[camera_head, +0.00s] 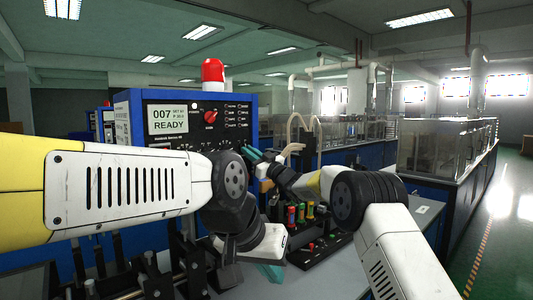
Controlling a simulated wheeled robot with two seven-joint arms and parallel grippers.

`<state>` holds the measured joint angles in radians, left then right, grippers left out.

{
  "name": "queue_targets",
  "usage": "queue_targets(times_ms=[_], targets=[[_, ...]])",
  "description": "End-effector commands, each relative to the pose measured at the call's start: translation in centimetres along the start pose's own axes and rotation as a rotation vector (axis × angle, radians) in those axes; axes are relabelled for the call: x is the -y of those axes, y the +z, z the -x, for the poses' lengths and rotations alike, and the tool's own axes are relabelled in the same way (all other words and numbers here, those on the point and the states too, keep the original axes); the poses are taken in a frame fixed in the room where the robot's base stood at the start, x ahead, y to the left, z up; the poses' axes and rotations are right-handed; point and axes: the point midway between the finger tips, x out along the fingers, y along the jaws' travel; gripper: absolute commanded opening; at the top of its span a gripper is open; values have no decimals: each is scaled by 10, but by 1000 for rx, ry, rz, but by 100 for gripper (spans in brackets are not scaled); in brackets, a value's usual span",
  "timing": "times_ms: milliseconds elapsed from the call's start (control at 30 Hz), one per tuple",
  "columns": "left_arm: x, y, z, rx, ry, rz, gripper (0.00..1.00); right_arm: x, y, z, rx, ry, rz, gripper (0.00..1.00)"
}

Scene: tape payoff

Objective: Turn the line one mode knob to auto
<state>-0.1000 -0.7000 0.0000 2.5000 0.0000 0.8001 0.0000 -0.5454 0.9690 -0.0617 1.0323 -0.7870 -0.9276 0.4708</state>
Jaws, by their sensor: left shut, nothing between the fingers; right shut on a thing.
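My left arm covers the lower panel.
A red beacon (213,72) tops the blue cabinet (251,108). A dark stand with several coloured cylinders (300,213) is between my arms. The grey tabletop (335,275) is bare near the front. Machines with clear covers (430,148) line the right.

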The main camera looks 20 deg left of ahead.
Motion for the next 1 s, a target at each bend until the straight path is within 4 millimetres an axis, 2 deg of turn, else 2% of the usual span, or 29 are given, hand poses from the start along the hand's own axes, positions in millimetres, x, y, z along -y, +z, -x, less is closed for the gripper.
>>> queue_targets(times_ms=[400,1000], targets=[[0,0,0,0,0,0,0,-4,-5,-2,-6,-95,240,0],[0,0,0,0,0,0,0,-4,-6,-2,-7,-120,303,0]])
